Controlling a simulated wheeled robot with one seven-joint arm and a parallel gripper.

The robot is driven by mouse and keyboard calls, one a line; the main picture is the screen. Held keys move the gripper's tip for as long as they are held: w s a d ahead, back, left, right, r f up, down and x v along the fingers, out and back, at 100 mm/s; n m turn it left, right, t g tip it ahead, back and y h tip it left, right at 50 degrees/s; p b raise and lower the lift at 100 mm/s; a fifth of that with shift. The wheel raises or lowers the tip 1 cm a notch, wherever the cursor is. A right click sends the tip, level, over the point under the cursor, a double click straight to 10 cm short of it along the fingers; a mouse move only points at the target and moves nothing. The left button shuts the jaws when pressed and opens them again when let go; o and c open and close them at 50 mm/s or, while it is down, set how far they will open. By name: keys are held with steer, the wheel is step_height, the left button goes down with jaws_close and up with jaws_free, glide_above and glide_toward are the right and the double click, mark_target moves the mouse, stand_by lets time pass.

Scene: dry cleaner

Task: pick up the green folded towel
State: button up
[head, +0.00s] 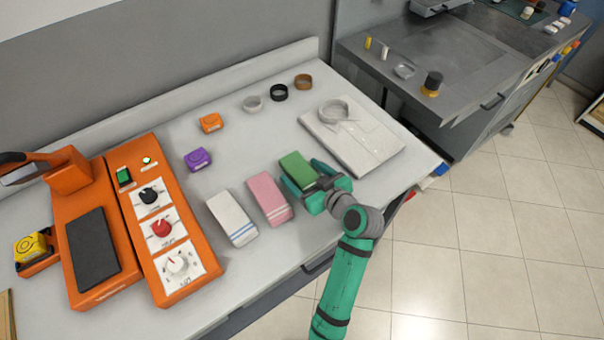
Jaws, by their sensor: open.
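The green folded towel (297,169) lies on the light grey counter, to the right of a pink folded towel (268,197) and a white folded towel (231,218) with blue stripes. My gripper (302,186) is open at the near end of the green towel, with one finger to its left and one to its right. The gripper hides the towel's near end. I cannot tell whether the fingers touch the towel.
A folded white shirt (365,150) lies close to the right. Purple (197,158) and orange (210,122) small items and several rings sit behind. An orange control panel (168,220) stands at left. The counter's front edge is near my arm.

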steer(key=c, duration=1.2)
steer(key=shift+o, duration=0.2)
steer(key=shift+r, duration=0.1)
